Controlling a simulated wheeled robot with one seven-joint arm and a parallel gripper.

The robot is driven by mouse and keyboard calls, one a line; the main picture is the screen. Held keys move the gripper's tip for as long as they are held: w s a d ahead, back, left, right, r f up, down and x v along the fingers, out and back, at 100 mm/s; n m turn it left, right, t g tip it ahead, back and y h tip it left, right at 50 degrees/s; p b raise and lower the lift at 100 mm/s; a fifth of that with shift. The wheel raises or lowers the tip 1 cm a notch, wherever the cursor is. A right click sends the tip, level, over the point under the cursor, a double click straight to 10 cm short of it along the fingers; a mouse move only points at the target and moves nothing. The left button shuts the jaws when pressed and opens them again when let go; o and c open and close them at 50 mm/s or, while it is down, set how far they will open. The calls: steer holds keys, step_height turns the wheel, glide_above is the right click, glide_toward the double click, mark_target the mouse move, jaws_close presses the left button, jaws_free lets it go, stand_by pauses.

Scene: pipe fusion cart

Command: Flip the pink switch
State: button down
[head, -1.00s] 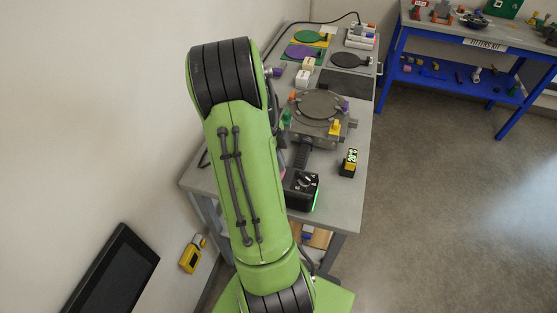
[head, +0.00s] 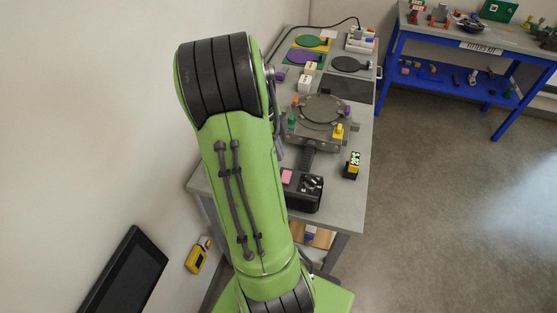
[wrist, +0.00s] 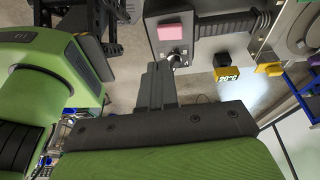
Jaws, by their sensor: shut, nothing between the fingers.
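The pink switch (head: 287,177) is a flat pink block on the left part of the black control box (head: 311,201) at the near end of the cart. In the wrist view the pink switch (wrist: 170,32) shows fully on the box face, beside a small round metal knob (wrist: 177,60). My gripper (wrist: 155,70) is shut and empty. Its fingertips appear just below the switch in the wrist picture, apart from it in the image; the exact gap is unclear. In the head view my green arm hides my gripper.
A yellow-and-black temperature display (head: 352,165) stands right of the box. The round heater plate (head: 322,109) with coloured knobs lies behind it. A wall is close on the left. Open floor (head: 430,200) lies right of the cart (head: 345,207).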

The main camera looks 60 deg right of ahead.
steer(key=v, duration=0.5)
steer(key=shift+s+r+p, duration=0.15)
steer(key=shift+s+p, duration=0.15)
steer(key=shift+w+a, duration=0.1)
